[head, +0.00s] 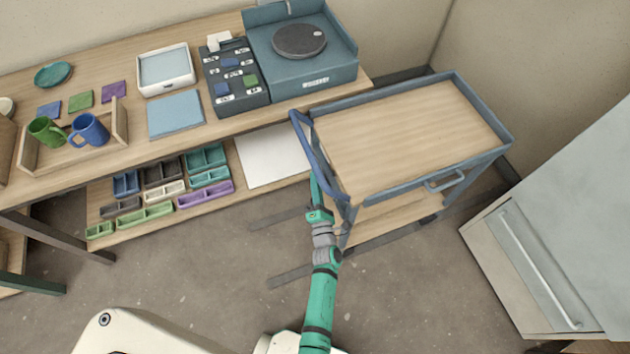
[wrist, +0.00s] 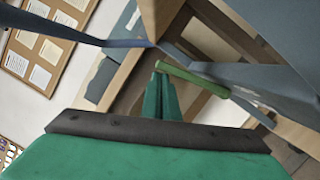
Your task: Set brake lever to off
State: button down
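The cart (head: 410,130) has a wooden top, blue-grey rims and a blue push handle (head: 312,150) at its left end. In the wrist view, a green bar that looks like the brake lever (wrist: 195,80) slants down to the right beside the cart's frame. My gripper (wrist: 162,82) has its two green fingers close together, with nothing visible between them. The lever's left end lies right at the fingertips; I cannot tell whether they touch. In the head view my gripper (head: 315,185) is at the cart's handle end, and the lever cannot be made out there.
A wooden workbench (head: 120,70) stands left of the cart, with mugs, a tray and a turntable unit (head: 300,65). Its lower shelf holds several small bins. A grey cabinet (head: 560,240) stands at right. Floor (head: 190,280) is clear in front of the bench.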

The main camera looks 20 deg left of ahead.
jog(key=shift+r, duration=0.1)
jog(key=s+d+f, duration=0.1)
jog(key=s, duration=1)
jog(key=shift+d+f, duration=0.25)
jog(key=shift+d, duration=0.05)
jog(key=shift+s+d, duration=0.1)
